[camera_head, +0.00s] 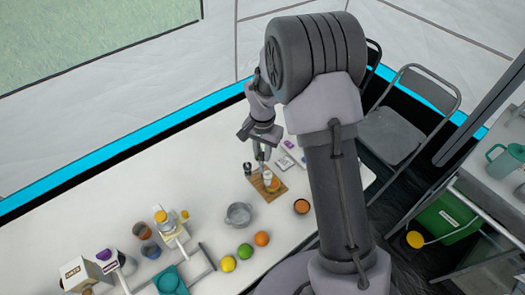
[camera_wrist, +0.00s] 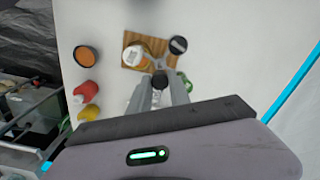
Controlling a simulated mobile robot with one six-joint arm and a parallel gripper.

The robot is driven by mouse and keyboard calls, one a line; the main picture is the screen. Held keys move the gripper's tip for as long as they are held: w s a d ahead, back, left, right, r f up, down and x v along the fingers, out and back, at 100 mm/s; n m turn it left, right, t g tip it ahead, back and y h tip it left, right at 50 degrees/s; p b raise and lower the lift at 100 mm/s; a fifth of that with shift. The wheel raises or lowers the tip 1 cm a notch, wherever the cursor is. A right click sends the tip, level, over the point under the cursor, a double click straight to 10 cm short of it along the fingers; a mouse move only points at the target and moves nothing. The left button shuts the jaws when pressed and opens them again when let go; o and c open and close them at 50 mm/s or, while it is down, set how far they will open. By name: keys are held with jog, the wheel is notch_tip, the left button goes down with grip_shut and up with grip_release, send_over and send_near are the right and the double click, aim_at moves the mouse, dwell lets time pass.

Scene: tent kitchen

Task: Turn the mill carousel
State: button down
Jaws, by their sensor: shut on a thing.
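The mill carousel stands on a wooden board (camera_wrist: 132,60) on the white table. In the wrist view, pale arms (camera_wrist: 157,62) reach between a jar with amber contents (camera_wrist: 137,54), a black-capped mill (camera_wrist: 178,45) and a dark round-topped piece (camera_wrist: 159,80). In the head view, the board (camera_head: 278,188) lies below my gripper, with the dark mill (camera_head: 248,168) on its left and the amber jar (camera_head: 271,180) on it. My gripper (camera_wrist: 163,84) is shut on the dark round-topped piece; it also shows in the head view (camera_head: 262,156). The lower part of that piece is hidden by the fingers.
A grey pot (camera_head: 238,214) and an orange-filled bowl (camera_head: 302,206) stand near the board. Cups, a box and a teal tray (camera_head: 170,280) fill the table's left end.

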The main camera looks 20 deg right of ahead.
jog(key=shift+n+p, duration=0.3)
jog(key=shift+n, duration=1.7)
jog(key=c, duration=1.2)
grip_release()
jog(key=shift+r, duration=0.15)
notch_tip(320, 180, up, 17)
jog(key=p, duration=0.4)
jog(key=shift+p, duration=0.3)
jog(key=shift+r, duration=0.1)
